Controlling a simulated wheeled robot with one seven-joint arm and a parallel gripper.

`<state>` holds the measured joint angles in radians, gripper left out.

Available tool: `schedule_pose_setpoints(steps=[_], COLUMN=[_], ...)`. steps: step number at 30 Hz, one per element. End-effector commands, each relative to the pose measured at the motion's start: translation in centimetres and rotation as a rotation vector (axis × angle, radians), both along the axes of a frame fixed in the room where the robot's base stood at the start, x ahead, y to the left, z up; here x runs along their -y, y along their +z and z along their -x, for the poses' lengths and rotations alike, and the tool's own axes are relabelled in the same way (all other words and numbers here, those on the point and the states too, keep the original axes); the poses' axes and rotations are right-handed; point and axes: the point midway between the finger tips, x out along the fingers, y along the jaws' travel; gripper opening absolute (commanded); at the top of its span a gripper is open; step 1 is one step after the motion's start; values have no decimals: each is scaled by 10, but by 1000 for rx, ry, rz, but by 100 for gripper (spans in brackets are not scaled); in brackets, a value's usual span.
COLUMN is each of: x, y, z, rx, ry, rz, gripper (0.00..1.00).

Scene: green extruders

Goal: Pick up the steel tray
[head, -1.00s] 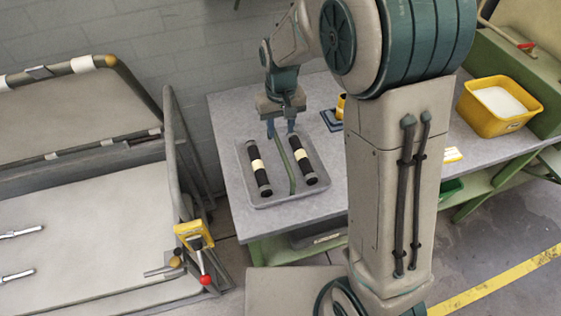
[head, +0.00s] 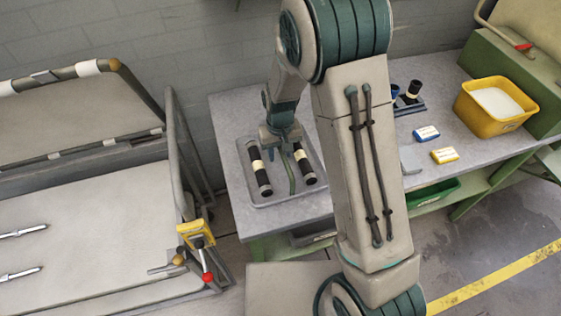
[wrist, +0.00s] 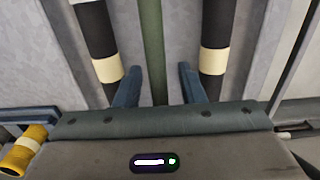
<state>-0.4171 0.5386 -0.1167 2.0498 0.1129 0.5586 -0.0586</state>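The grey steel tray (head: 272,201) lies on the left end of the workbench. Two black rollers with cream bands, left (head: 262,180) and right (head: 305,171), lie in it with a thin green rod (head: 291,180) between them. My gripper (wrist: 158,78) is low over the tray's far half. In the wrist view its blue fingers are apart, one on each side of the green rod (wrist: 151,40), with the rollers (wrist: 97,30) farther out. Nothing is held between the fingers. Whether the fingertips touch the tray or rod cannot be told.
A yellow bin (head: 488,118) with white contents stands at the bench's right. Blue (head: 426,133) and yellow (head: 445,155) small boxes lie mid-bench. A cart (head: 90,240) with rails stands at left. My arm hides part of the bench.

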Motion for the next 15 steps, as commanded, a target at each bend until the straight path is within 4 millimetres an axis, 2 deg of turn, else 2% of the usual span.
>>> schedule_pose_setpoints(steps=[3, 4, 7, 8, 15], x=[0, 0, 0, 0, 0], y=[0, 0, 0, 0, 0], z=[0, 0, 0, 0, 0], rx=[0, 0, 0, 0, 0], ry=[0, 0, 0, 0, 0], rz=[0, 0, 0, 0, 0], gripper=[36, 31, 3, 0, 0])
